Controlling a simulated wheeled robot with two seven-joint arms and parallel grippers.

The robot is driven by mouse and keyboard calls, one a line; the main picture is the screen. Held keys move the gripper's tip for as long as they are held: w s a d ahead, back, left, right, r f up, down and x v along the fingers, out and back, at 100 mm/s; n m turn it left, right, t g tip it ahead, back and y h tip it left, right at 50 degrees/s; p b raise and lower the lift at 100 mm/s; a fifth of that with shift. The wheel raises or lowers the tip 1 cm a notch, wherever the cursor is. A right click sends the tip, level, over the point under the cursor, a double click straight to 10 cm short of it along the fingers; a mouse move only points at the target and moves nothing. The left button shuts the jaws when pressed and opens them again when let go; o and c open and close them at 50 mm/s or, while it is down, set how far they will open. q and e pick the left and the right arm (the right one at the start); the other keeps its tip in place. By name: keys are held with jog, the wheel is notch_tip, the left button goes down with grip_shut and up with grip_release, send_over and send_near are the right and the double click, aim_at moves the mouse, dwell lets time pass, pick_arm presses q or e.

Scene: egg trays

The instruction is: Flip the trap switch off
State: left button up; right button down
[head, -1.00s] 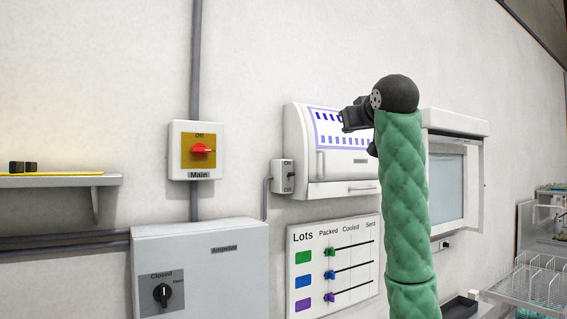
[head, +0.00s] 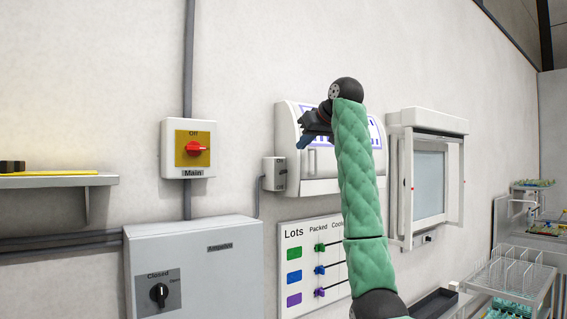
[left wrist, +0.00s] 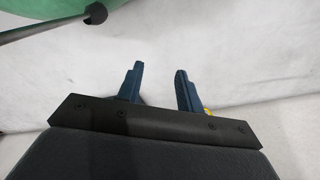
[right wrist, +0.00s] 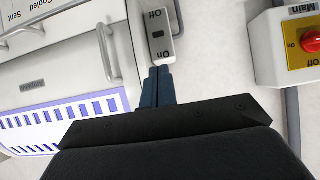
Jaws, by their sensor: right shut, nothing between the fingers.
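A small grey switch box (head: 274,174) with On and Off marks is on the wall at the lower left of the white lidded cabinet. No trap label is readable on it. In the right wrist view the switch box (right wrist: 159,38) shows a small dark rocker between its Off and On marks; which way it is pressed I cannot tell. My right gripper (head: 304,143) is shut and empty, up and right of the box in the head view. In the right wrist view its fingertips (right wrist: 157,70) point at the box's near end. My left gripper (left wrist: 158,75) is open and empty.
A Main switch (head: 193,148) with a red knob is on the wall to the left. Below are the grey Ampoule cabinet (head: 206,262) and the Lots slider board (head: 300,232). The white lidded cabinet (head: 284,128) is behind my right arm. A shelf (head: 98,181) juts out far left.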

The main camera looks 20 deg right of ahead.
aim_at(283, 172)
pick_arm(q)
jog(key=shift+w, duration=0.15)
pick_arm(e)
jog(key=shift+w+a+f, duration=0.1)
jog(key=shift+w+a, duration=0.05)
jog(key=shift+a, duration=0.1)
pick_arm(q)
jog(key=shift+a+f, duration=0.1)
